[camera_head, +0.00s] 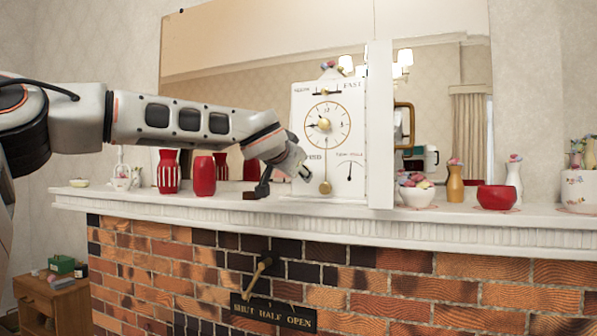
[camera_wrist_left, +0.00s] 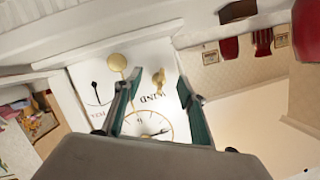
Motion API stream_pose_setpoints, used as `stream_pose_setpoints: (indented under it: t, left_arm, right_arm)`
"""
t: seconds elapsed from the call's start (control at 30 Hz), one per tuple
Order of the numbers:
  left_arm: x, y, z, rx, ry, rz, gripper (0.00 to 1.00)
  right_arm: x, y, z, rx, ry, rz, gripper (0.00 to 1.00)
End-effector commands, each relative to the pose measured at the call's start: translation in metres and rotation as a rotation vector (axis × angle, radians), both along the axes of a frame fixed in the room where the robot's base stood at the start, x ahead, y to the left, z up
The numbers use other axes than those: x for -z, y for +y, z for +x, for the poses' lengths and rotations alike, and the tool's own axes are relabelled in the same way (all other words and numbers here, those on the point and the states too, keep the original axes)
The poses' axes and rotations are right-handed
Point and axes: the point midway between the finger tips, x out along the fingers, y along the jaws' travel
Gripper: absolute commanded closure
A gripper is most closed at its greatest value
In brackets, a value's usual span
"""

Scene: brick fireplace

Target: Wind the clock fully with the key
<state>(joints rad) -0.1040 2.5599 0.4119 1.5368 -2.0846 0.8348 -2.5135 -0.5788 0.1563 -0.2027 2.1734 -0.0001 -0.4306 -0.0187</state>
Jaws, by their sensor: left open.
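The white clock (camera_head: 300,115) stands on the mantel, with a round dial (camera_head: 327,124), a brass pendulum bob (camera_head: 325,187) and a small gauge (camera_head: 349,170). In the left wrist view the clock face appears upside down, with the dial (camera_wrist_left: 148,125) and bob (camera_wrist_left: 117,62). A brass key (camera_wrist_left: 158,80) is at the winding point beside the word WIND. My left gripper (camera_head: 303,175) is in front of the clock's lower left. In the wrist view its open fingers (camera_wrist_left: 157,84) are on either side of the key, with gaps visible. The gripper hides the key in the head view.
A white panel (camera_head: 380,125) stands out at the clock's right side. Red vases (camera_head: 205,175) stand left on the mantel (camera_head: 150,202); a flower bowl (camera_head: 416,196), a yellow vase (camera_head: 455,184) and a red bowl (camera_head: 498,197) stand right. A brass lever (camera_head: 262,266) sticks out below.

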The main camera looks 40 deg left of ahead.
Motion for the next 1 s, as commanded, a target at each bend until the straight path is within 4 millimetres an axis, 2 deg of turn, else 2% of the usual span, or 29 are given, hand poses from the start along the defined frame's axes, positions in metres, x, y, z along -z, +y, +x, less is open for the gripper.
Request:
stream_pose_setpoints:
  t: [1.0]
  left_arm:
    - [-0.001, -0.012, -0.05, 0.0, -0.001, 0.0, 0.6]
  right_arm:
    - [-0.009, 0.001, 0.004, 0.001, -0.013, 0.001, 0.6]
